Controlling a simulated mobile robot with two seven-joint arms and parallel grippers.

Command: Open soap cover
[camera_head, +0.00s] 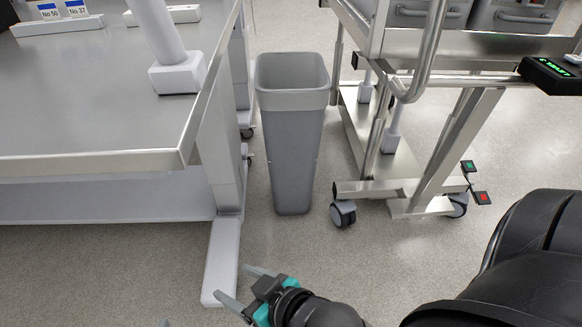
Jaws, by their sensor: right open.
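No soap cover shows in this view, and I cannot make out a washer. My right gripper (236,283) is at the bottom, left of centre, with its two grey fingers spread apart and nothing between them. It is in front of the table's white foot, over the floor. My left gripper cannot be made out. A small pale tip shows at the bottom edge, too little to identify.
A steel-topped table (95,105) stands at the left, with a white foot (222,262) on the floor. A grey bin (292,135) stands between it and a wheeled steel cart (400,188) carrying grey containers (520,15). Speckled floor is clear in front.

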